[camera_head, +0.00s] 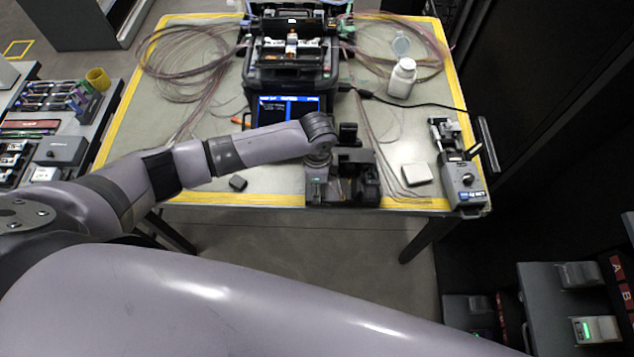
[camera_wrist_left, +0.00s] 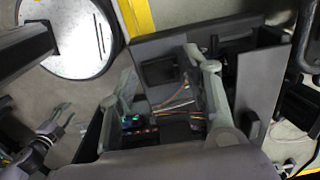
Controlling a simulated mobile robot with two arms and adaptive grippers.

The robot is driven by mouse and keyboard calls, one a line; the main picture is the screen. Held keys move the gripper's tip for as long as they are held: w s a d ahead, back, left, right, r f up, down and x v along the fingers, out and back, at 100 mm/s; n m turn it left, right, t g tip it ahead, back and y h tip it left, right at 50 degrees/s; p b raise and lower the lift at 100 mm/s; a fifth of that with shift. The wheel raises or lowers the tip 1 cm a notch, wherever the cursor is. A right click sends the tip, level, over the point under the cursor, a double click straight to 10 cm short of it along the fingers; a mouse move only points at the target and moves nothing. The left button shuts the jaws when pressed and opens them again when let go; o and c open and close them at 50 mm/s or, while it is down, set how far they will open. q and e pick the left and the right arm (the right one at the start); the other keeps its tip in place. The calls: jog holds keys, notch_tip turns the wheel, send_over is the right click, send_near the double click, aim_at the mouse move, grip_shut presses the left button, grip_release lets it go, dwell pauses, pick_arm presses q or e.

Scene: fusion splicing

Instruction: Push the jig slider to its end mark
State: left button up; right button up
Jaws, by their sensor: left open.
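A dark jig-like block (camera_head: 358,178) stands at the front edge of the work mat in the head view. My left gripper (camera_head: 318,180) points down over its left part; the wrist hides some of it. In the left wrist view, the two pale fingers of my left gripper (camera_wrist_left: 162,80) are spread apart. Between them lie a grey plate with a dark square recess (camera_wrist_left: 160,72) and several thin wires. An upright grey plate (camera_wrist_left: 258,85) stands to the right of the fingers. I cannot tell which part is the slider, and no end mark is readable.
A fusion splicer (camera_head: 288,70) stands at the back with fibre coils on both sides. A white bottle (camera_head: 402,78), a pale square block (camera_head: 417,174) and a grey device (camera_head: 461,180) are to the right. A small dark block (camera_head: 238,183) lies left of the jig.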

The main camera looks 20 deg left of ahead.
pick_arm(q)
jog(key=shift+c, duration=0.5)
grip_shut()
